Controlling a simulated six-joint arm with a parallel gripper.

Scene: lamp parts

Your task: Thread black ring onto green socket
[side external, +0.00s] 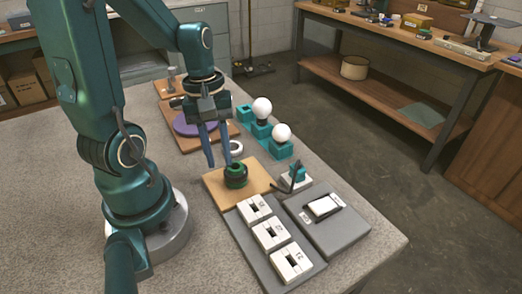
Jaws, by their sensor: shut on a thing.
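A green socket (236,169) stands upright on a light wooden board (214,189) near the middle of the table. A dark band, which looks like the black ring (236,182), shows low around the socket. At this size I cannot tell how it sits on the socket. My gripper (219,165) points down from above, with its blue fingertips at the socket's upper left side. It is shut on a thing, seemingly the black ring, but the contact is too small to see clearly.
Two white bulbs (262,108) (281,132) stand in teal holders at the right. A purple disc (187,124) is behind my gripper. White switch blocks (270,234) and a grey plate (330,232) lie in front.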

